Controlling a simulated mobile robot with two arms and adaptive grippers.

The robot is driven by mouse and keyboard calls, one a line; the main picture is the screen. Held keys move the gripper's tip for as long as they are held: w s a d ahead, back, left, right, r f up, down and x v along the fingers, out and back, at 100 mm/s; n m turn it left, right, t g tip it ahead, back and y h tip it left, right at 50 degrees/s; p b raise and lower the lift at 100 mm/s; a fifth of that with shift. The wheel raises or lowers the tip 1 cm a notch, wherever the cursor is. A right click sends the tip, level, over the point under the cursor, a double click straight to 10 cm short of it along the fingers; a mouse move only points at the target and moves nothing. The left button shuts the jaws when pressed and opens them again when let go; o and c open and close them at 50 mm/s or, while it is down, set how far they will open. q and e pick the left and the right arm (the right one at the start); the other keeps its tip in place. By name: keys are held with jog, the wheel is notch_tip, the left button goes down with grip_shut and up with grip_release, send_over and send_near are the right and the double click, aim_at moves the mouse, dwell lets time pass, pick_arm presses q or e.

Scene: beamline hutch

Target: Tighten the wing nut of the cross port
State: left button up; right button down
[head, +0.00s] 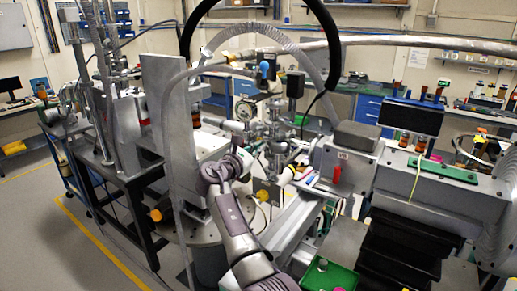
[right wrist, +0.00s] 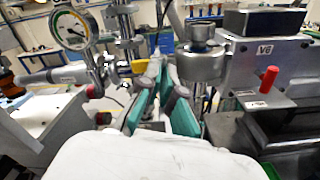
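The steel vacuum cross (head: 276,130) with its ports stands in the middle of the head view, beside a round dial gauge (head: 243,110). My right gripper (head: 262,153) reaches in at the cross from the front left, mostly hidden by its own wrist. In the right wrist view its two teal-padded fingers (right wrist: 161,70) stand apart, with a narrow gap at the tips. I see nothing clearly held between them. A round steel flange (right wrist: 201,62) is close on the right of the fingers. I cannot make out the wing nut. My left gripper is not in view.
A grey block with a red handle (head: 337,175) stands right of the cross. The dial gauge also shows in the right wrist view (right wrist: 70,30). A tall grey plate (head: 168,130) stands at the left. A green tray (head: 328,277) lies at the front.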

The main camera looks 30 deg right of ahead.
jog(key=shift+f+m+b, duration=0.2)
jog(key=shift+m+b, duration=9.65)
jog(key=shift+m, duration=0.25)
jog(key=c, duration=1.6)
grip_release()
jog(key=shift+c, duration=0.2)
jog(key=shift+r, duration=0.15)
